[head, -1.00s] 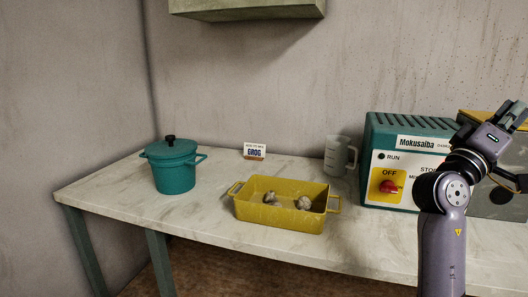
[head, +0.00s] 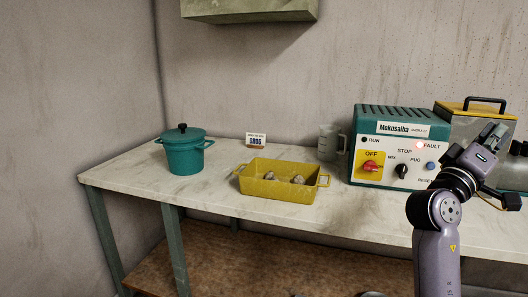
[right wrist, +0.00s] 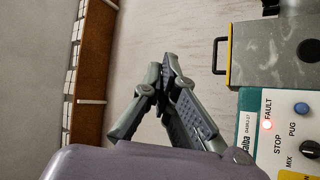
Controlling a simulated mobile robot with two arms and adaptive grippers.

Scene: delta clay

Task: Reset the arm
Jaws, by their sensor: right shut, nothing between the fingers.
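My right arm rises at the right of the head view, and my right gripper (head: 497,133) is shut and empty, held up in front of the machine at the right. In the right wrist view its fingers (right wrist: 167,80) meet at the tips with nothing between them. My left gripper is out of view. The teal control box (head: 400,120) has a red knob (head: 371,167) beside the word OFF, a black knob (head: 402,171) and a blue button (head: 430,165). A lit light (right wrist: 267,124) is beside the word FAULT.
The worktop (head: 130,176) carries a lidded teal pot (head: 185,155), a yellow tray (head: 275,188) with a few pale lumps, a small GROG sign (head: 256,141) and a clear jug (head: 328,143). A grey machine (head: 470,128) adjoins the control box. A cabinet (head: 250,10) hangs above. A brown shelf (head: 215,262) lies below.

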